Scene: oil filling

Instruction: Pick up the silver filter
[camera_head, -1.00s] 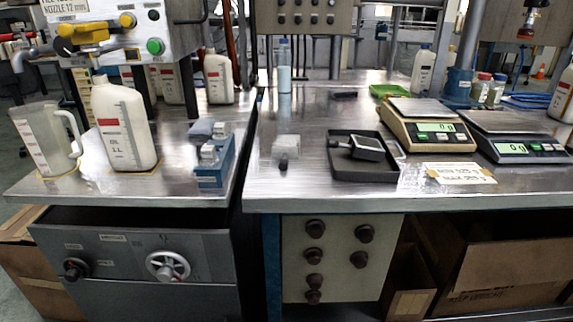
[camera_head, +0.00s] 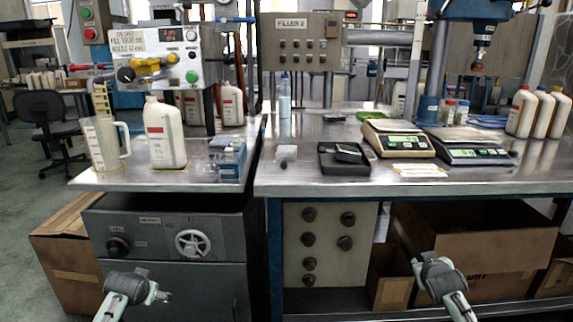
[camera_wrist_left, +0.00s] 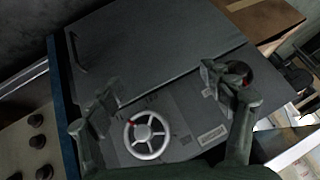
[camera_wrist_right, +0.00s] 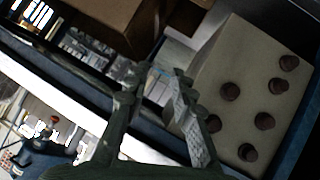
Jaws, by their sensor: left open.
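A blue holder (camera_head: 230,163) with small grey and pale parts in it stands near the right edge of the left metal bench. A silver filter may be among these parts, but they are too small to tell. My left gripper (camera_head: 163,296) is low in front of the grey cabinet, well below the bench top. In the left wrist view (camera_wrist_left: 160,85) its fingers are wide apart with nothing between them. My right gripper (camera_head: 420,268) is low in front of the right bench. Its fingers in the right wrist view (camera_wrist_right: 155,80) stand fairly close together, and it is unclear how far they are open.
A white bottle (camera_head: 165,135) and a clear jug (camera_head: 103,145) stand left of the holder. A black tray (camera_head: 343,170) and two scales (camera_head: 398,148) are on the right bench (camera_head: 310,185). A gap separates the benches. An open cardboard box (camera_head: 470,225) is below.

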